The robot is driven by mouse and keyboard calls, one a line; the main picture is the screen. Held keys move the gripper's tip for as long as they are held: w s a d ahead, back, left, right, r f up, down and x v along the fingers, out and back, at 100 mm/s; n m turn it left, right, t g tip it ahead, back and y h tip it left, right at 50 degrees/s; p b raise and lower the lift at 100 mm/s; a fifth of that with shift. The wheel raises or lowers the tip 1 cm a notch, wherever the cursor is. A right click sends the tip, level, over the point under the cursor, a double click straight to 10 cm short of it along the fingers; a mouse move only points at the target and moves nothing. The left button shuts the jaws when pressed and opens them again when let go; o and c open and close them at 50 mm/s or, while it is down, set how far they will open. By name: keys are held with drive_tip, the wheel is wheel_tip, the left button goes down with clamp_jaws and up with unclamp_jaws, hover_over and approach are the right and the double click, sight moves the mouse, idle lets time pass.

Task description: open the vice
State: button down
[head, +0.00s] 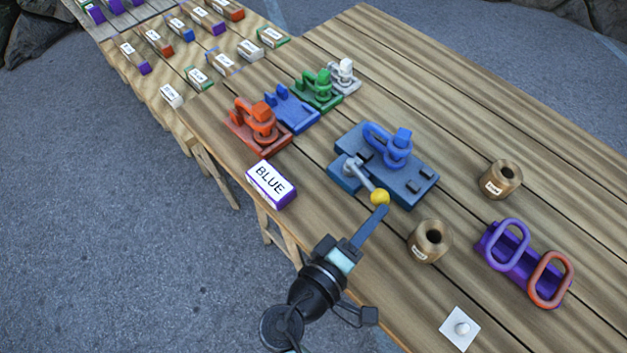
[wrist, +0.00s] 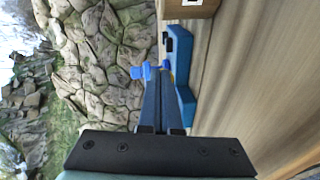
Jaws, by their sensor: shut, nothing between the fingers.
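The blue vice (head: 412,186) sits on the wooden table, with a lighter blue block (head: 345,176) at its left side. A grey lever (head: 366,176) runs from that block to a yellow ball knob (head: 379,197). A blue looped part (head: 395,149) stands on top of the vice. My gripper (head: 382,210) is shut and empty, its tips at or just beside the yellow knob; I cannot tell whether they touch. In the wrist view the shut fingers (wrist: 157,72) point at the vice (wrist: 185,95), and the fingers mostly hide the knob.
A BLUE label block (head: 271,184) lies at the table's left edge. Red (head: 259,127), blue (head: 292,108) and green (head: 317,90) fixtures stand behind it. Wooden cylinders (head: 430,241) (head: 500,180) and a purple holder with rings (head: 524,262) stand to the right. The far right table is clear.

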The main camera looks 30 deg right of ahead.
drive_tip(key=shift+s+d, duration=0.15)
drive_tip(key=shift+d, duration=1)
